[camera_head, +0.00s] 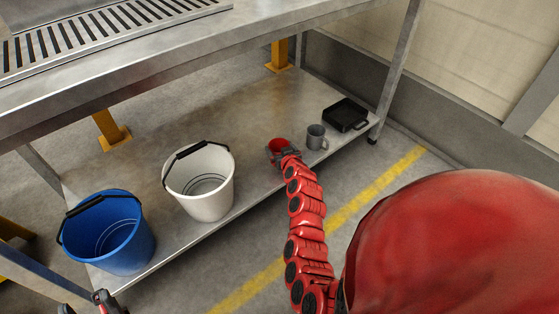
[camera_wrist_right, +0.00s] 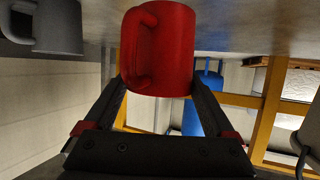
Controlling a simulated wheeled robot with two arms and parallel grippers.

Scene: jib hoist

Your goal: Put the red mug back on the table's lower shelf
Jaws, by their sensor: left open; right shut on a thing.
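The red mug (camera_head: 278,145) is at the front edge of the table's lower shelf (camera_head: 262,112), left of a grey mug. My right gripper (camera_head: 283,153) reaches in from the front and is shut on the red mug. In the right wrist view the red mug (camera_wrist_right: 165,50) sits between the two fingers of my right gripper (camera_wrist_right: 160,88), with its handle to the left. I cannot tell whether the mug's base touches the shelf. My left gripper (camera_head: 90,303) is open at the bottom left edge, partly cut off, apart from the mug.
A grey mug (camera_head: 315,137) stands close on the right, also in the right wrist view (camera_wrist_right: 58,28). A black tray (camera_head: 345,114) lies beyond it. A white bucket (camera_head: 211,195) and a blue bucket (camera_head: 128,245) stand left. The shelf behind the red mug is bare.

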